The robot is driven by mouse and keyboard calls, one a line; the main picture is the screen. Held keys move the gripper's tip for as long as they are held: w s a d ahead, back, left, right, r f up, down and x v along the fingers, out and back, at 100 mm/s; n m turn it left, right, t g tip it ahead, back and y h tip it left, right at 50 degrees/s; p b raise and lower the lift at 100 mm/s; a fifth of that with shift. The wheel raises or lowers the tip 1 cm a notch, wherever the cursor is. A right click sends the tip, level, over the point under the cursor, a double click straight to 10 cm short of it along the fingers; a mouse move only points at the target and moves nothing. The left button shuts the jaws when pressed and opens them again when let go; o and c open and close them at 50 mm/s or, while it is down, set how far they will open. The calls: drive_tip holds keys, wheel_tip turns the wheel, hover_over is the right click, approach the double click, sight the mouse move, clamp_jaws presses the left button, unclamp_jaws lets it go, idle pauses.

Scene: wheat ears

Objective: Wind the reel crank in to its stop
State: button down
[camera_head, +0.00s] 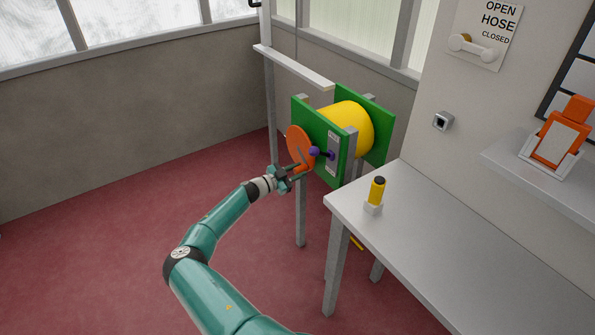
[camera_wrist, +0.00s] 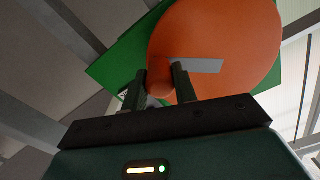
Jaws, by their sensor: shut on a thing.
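The reel has a yellow drum (camera_head: 353,122) between two green side plates (camera_head: 381,128). An orange crank disc (camera_head: 298,144) faces left on its near side, and it also fills the upper middle of the wrist view (camera_wrist: 225,35). My gripper (camera_head: 295,172) is at the disc's lower edge. In the wrist view, my two fingers (camera_wrist: 160,82) are shut on the orange crank handle (camera_wrist: 160,88), whose end shows between them. A pale grey strip (camera_wrist: 202,66) shows on the disc beside the right finger. The crank's stop cannot be made out.
A purple-knobbed lever (camera_head: 314,151) on a grey plate (camera_head: 333,146) sits right of the disc. A workbench (camera_head: 440,235) holds a yellow, dark-topped object (camera_head: 377,190) in a pale holder. A hose lever sign (camera_head: 485,30) is on the wall. Red floor (camera_head: 90,250) left of my arm is clear.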

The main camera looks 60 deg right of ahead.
idle(0.4)
drive_tip(key=c, duration=1.1)
unclamp_jaws()
drive_tip(key=shift+w, duration=0.1)
drive_tip(key=v, duration=1.3)
drive_tip(key=shift+a, duration=0.3)
drive_tip(key=shift+w, duration=0.1)
